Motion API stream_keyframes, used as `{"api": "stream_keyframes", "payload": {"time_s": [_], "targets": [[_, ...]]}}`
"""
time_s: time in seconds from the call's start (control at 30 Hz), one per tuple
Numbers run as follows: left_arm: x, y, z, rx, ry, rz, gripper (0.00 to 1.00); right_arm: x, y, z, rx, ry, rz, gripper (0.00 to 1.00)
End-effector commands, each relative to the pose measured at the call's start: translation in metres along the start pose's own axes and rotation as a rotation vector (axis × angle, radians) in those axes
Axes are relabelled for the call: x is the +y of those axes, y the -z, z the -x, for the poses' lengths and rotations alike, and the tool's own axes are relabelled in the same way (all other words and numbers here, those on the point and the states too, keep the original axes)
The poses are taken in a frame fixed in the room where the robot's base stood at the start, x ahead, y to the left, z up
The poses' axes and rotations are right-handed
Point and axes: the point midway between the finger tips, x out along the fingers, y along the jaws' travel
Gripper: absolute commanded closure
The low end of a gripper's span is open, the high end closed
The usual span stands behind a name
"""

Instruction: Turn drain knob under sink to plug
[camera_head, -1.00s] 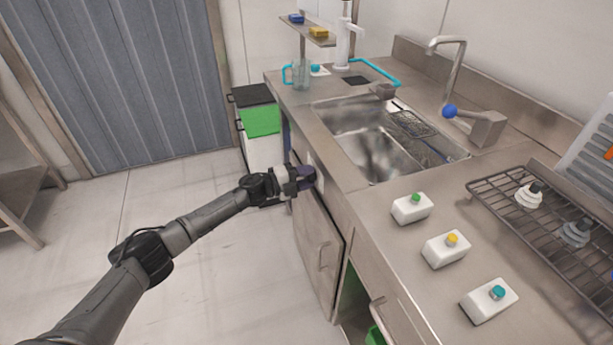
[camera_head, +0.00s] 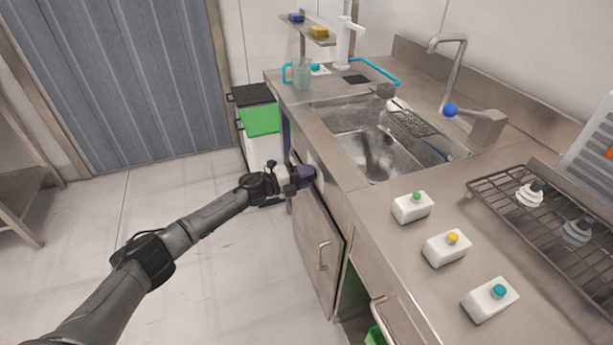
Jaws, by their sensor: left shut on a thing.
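My left gripper (camera_head: 307,175) is at the front of the counter just below the sink's edge, and it is shut on the drain knob. The knob is mostly hidden by the purple-dark fingers, and a pale patch of the panel shows just beside them. The metal sink (camera_head: 350,113) is set in the counter above the gripper. A dark patch shows on its floor, and I cannot tell whether the drain is open or plugged. My right gripper is not in view.
A cabinet door (camera_head: 318,245) with a bar handle is below my left gripper. A faucet (camera_head: 455,75) and a wire rack (camera_head: 510,190) are farther right. The floor at left is clear.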

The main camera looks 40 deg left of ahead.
Motion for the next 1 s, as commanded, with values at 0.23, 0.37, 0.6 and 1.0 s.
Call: {"api": "stream_keyframes", "payload": {"time_s": [0.23,0.37,0.6,1.0], "targets": [[0.000,0.001,0.000,0.002,0.001,0.000,0.42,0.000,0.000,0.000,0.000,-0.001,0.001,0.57],[0.000,0.000,0.000,0.001,0.000,0.000,0.35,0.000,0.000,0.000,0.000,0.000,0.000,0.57],[0.000,0.000,0.003,0.000,-0.001,0.001,0.35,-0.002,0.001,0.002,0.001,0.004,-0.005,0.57],[-0.002,0.000,0.065,0.000,-0.004,0.001,0.35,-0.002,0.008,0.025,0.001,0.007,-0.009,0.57]]}}
